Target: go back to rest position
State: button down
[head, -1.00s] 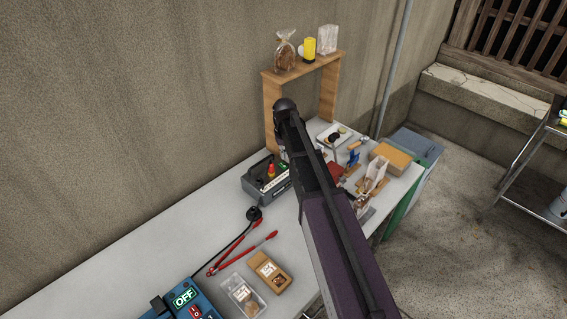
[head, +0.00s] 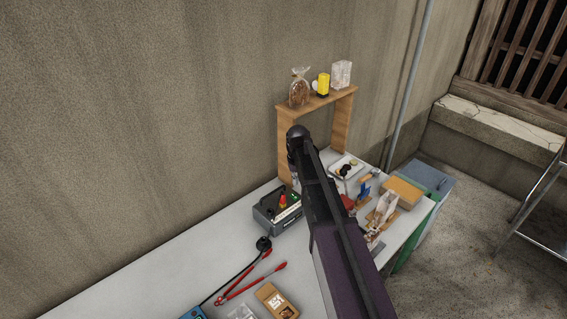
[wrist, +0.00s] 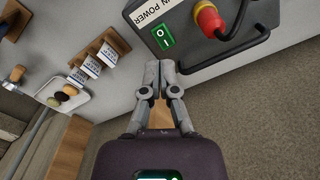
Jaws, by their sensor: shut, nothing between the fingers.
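My gripper (wrist: 158,82) is shut and empty in the wrist view. Its fingertips point toward the grey power box (wrist: 195,50), which has a red and yellow knob (wrist: 209,18) and a green switch (wrist: 163,37). I cannot tell whether the fingertips touch the box. In the head view my arm reaches over the table, and the gripper is hidden behind it. The power box (head: 275,217) stands on the white table (head: 170,262), to the left of my arm.
A wooden shelf (head: 320,97) holds a bread bag (head: 299,89), a yellow item (head: 323,85) and a white bag (head: 341,74). Several small items crowd the table right of my arm.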

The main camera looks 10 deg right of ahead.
jog(key=s, duration=2.3)
jog(key=shift+d+m, duration=0.15)
jog(key=shift+m, duration=0.25)
